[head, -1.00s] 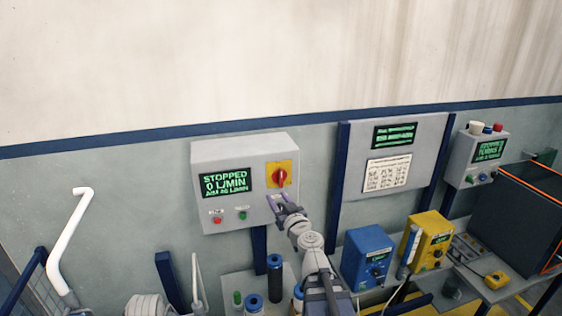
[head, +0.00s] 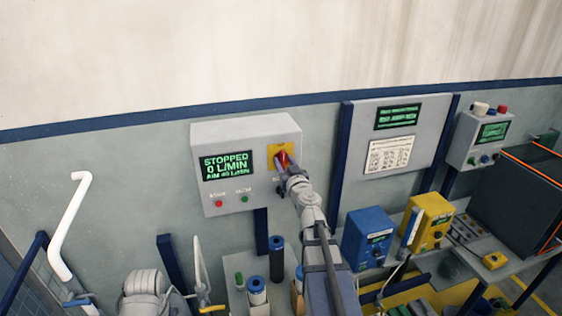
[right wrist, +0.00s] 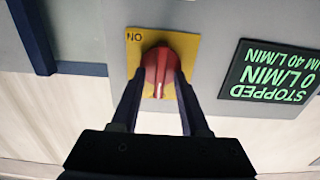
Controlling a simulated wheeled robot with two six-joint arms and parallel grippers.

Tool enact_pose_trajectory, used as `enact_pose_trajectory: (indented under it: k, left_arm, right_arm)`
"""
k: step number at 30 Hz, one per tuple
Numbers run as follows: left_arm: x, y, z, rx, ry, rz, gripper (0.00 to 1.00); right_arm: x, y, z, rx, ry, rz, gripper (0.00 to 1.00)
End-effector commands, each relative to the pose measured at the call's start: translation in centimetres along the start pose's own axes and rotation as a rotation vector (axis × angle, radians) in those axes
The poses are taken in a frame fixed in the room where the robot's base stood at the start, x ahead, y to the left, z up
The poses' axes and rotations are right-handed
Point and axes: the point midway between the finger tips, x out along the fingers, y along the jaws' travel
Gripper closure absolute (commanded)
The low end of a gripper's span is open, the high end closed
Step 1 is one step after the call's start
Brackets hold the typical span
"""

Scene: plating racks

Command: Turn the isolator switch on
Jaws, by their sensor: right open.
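The isolator switch is a red rotary knob (head: 282,159) on a yellow plate, at the right of a grey control box (head: 253,131). In the right wrist view the red knob (right wrist: 158,62) stands upright in the picture, with a pale mark on its lower part. The yellow plate (right wrist: 189,44) has an upside-down ON label at its upper left corner. My right gripper (head: 286,171) is at the switch. Its two open fingers (right wrist: 159,82) lie on either side of the knob; I cannot tell whether they touch it. My left gripper is not in view.
The box screen (head: 228,166) reads STOPPED, 0 L/MIN. Below it are a red button (head: 219,204) and a green button (head: 244,199). A noticeboard (head: 395,140) stands to the right. Blue (head: 367,239) and yellow (head: 430,222) units stand on the bench to the right.

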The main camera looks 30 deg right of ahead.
Motion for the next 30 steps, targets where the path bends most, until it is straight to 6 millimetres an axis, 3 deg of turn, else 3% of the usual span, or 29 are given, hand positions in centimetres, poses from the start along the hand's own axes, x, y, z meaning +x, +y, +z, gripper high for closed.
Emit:
enact_pose_trajectory:
  k: [8,20,30]
  left_arm:
    - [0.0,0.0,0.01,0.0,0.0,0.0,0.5]
    - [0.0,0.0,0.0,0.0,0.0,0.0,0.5]
    - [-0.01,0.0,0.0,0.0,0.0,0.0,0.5]
  right_arm:
    - [0.27,0.06,0.0,0.0,0.0,0.0,0.55]
    - [0.27,0.05,0.0,0.0,0.0,0.0,0.99]
    - [0.26,0.05,0.0,0.0,0.0,0.0,1.0]
